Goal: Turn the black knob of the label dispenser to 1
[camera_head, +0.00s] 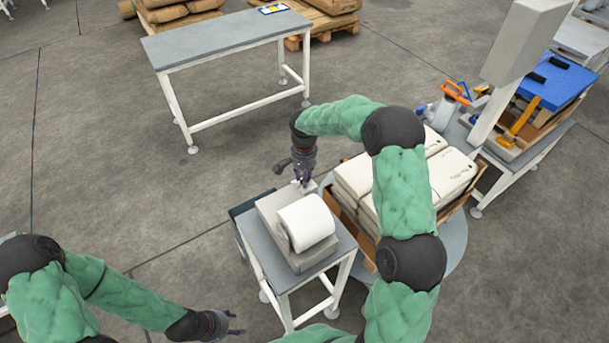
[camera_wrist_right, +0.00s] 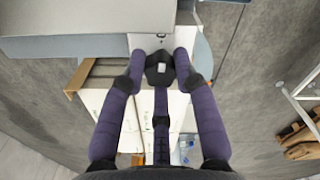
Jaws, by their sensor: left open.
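The label dispenser is a grey box (camera_head: 268,206) with a white roll (camera_head: 306,222) on top, standing on a small table. In the right wrist view, its black knob (camera_wrist_right: 152,78) has a pale mark and sits on a white panel (camera_wrist_right: 150,42). My right gripper (camera_wrist_right: 160,62) has its purple fingers around the knob, one on each side and one below; whether they press on it is unclear. In the head view, my right gripper (camera_head: 304,183) is at the dispenser's far edge. My left gripper (camera_head: 238,323) is open and empty at the bottom. The dial's numbers are not readable.
A blue-topped station (camera_head: 560,80) is at the right. Open floor lies to the left.

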